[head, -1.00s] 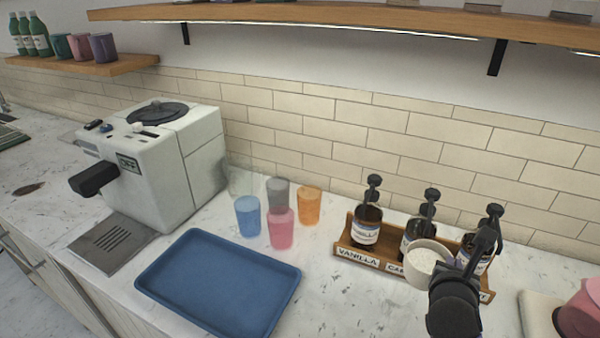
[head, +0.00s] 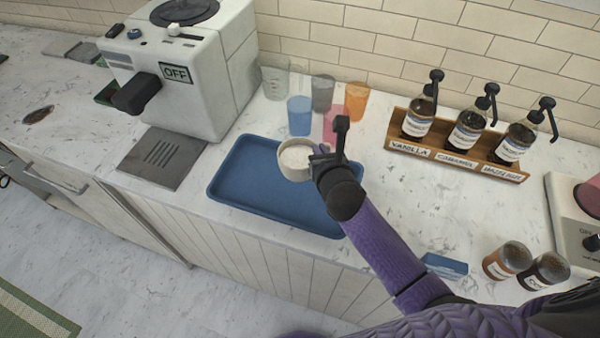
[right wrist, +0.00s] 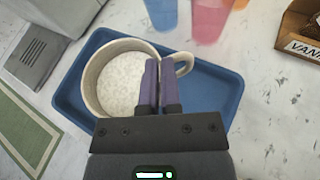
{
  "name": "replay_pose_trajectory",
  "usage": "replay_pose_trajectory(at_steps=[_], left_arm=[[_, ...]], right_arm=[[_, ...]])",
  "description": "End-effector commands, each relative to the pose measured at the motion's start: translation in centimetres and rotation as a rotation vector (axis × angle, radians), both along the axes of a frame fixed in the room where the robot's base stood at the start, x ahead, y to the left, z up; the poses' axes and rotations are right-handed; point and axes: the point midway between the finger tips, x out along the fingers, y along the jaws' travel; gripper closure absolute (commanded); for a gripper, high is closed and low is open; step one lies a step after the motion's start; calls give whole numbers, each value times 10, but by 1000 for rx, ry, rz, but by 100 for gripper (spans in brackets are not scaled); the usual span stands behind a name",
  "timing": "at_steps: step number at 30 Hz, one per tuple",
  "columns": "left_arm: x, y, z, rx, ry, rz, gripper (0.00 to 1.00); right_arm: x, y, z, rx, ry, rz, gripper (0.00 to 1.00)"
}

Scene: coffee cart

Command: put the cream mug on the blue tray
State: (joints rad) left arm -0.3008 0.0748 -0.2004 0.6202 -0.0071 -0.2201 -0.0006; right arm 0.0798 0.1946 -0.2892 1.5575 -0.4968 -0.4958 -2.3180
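The cream mug (head: 294,160) has a pale, speckled inside and is in my right gripper (head: 320,158). In the right wrist view the mug (right wrist: 92,92) stands left of the fingers, with its handle to the right. The right gripper's fingers (right wrist: 160,88) are shut on the mug at its rim and handle side. The blue tray (head: 240,183) lies flat on the counter, and the mug is over its upper middle part. The tray also shows under the mug in the right wrist view (right wrist: 215,88). I cannot tell whether the mug touches the tray. My left gripper is not in view.
Blue (head: 299,116), pink (head: 333,122), grey (head: 322,92) and orange (head: 355,100) cups and a clear container (head: 275,80) stand behind the tray. The coffee machine (head: 195,85) is at left. A syrup rack (head: 455,160) is at right. The tray's left part is bare.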

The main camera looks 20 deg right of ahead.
Motion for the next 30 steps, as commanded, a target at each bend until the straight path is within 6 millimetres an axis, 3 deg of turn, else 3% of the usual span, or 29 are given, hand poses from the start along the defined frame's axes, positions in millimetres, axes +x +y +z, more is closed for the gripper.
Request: replay_pose_trajectory(at_steps=[1,9,20,25,30], left_arm=[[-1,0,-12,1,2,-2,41],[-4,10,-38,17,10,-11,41],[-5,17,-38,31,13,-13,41],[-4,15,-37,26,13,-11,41],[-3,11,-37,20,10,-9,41]], right_arm=[[0,1,-18,3,1,-1,100],[0,1,-65,2,-1,0,100],[1,0,-67,-1,-3,1,100],[0,0,-66,0,-2,0,62],[0,0,-66,-1,-2,0,61]])
